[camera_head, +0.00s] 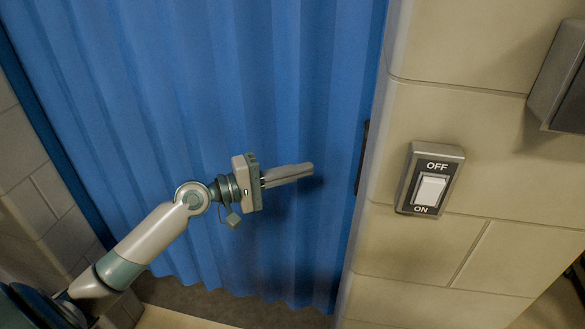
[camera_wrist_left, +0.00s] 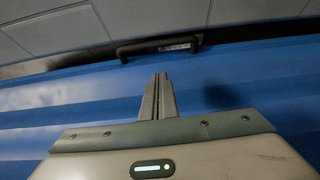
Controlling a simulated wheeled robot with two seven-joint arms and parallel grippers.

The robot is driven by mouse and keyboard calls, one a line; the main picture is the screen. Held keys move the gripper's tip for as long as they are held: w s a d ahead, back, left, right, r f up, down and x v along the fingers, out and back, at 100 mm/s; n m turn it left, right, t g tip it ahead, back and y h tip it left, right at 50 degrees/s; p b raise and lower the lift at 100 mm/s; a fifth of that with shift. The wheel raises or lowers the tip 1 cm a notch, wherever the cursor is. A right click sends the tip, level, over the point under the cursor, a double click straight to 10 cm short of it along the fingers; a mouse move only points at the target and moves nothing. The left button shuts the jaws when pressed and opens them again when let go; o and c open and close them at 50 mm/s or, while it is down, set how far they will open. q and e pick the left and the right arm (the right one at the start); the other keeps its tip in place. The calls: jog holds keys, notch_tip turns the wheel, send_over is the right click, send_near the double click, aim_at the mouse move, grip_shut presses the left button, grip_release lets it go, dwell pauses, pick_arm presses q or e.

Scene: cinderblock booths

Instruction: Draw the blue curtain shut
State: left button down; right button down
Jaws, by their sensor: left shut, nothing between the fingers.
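The blue curtain (camera_head: 290,80) hangs in folds across the opening, from near the left block wall almost to the right wall. It also fills the middle of the left wrist view (camera_wrist_left: 60,92). A dark handle (camera_head: 362,158) shows upright at the curtain's right edge. It lies just beyond my fingertips in the left wrist view (camera_wrist_left: 128,51); I cannot tell what it is fixed to. My left gripper (camera_head: 311,169) is shut and empty in front of the curtain, pointing right at the handle but apart from it. My right gripper is out of view.
The right block wall (camera_head: 450,265) carries a grey OFF/ON switch (camera_head: 430,190) and a grey box (camera_head: 562,75) at the upper right. The left block wall (camera_head: 35,195) stands beside my arm. A dark floor strip (camera_head: 220,302) runs below the curtain's hem.

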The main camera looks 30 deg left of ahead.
aim_at(360, 169)
pick_arm(q)
jog(key=w+d+p, duration=0.5)
jog(key=d, duration=0.3)
jog(key=shift+w+d, duration=0.15)
jog(key=shift+w, duration=0.05)
jog(key=shift+w+d+p, duration=0.25)
jog(key=shift+d+p, duration=0.2)
jog(key=shift+d, duration=0.8)
jog(key=shift+a, duration=0.1)
